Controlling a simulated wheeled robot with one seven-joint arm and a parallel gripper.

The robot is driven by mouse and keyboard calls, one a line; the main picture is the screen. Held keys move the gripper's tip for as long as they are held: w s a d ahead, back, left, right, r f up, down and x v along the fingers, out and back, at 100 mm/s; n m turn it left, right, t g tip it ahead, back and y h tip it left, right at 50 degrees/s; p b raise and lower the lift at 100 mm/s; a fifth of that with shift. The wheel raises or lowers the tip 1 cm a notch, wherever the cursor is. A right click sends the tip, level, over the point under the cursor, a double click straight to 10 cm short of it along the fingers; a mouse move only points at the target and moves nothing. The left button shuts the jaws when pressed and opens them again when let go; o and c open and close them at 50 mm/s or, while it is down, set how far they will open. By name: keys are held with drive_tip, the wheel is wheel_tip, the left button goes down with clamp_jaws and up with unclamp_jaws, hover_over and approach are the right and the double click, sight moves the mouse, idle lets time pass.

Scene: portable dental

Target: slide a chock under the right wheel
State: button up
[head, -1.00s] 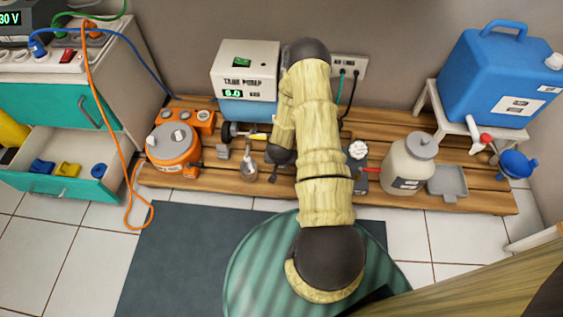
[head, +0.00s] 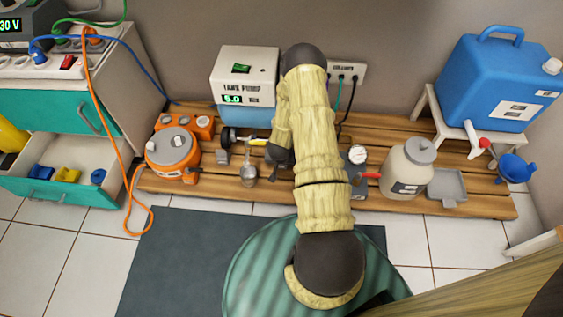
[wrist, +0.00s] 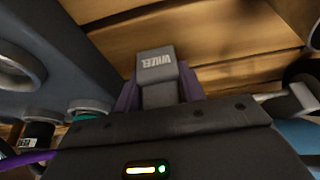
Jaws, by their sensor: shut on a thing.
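My gripper (wrist: 157,92) has its purple fingers on both sides of a grey block (wrist: 157,66) and is shut on it. The block has white lettering that seems to read "WHEEL", so I take it for the chock. It is close above or against the wooden slats; I cannot tell which. In the head view my arm hides the held block and most of my gripper. A small grey block (head: 222,156), perhaps another chock, stands on the slats below a dark wheel-like part (head: 229,136). I cannot make out the right wheel for certain.
The slatted wooden platform (head: 400,125) carries an orange pot (head: 172,148), a white tank pump unit (head: 246,70), a small metal cup (head: 249,176), a gauge (head: 357,154) and a cream jar (head: 405,165). A blue water can (head: 495,75) stands at right. An orange cable (head: 118,150) hangs at left.

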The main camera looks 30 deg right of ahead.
drive_tip(key=o, duration=1.2)
drive_tip(key=shift+c, duration=0.2)
drive_tip(key=shift+s, duration=0.1)
drive_tip(key=shift+s+a+p, duration=0.45)
drive_tip(key=shift+s+a, duration=0.25)
drive_tip(key=shift+s, duration=0.25)
drive_tip(key=shift+s+a+p, duration=0.45)
drive_tip(key=shift+s+a, duration=0.2)
drive_tip(key=shift+s, duration=0.3)
drive_tip(key=shift+r+p, duration=2.4)
drive_tip(key=shift+r, duration=0.15)
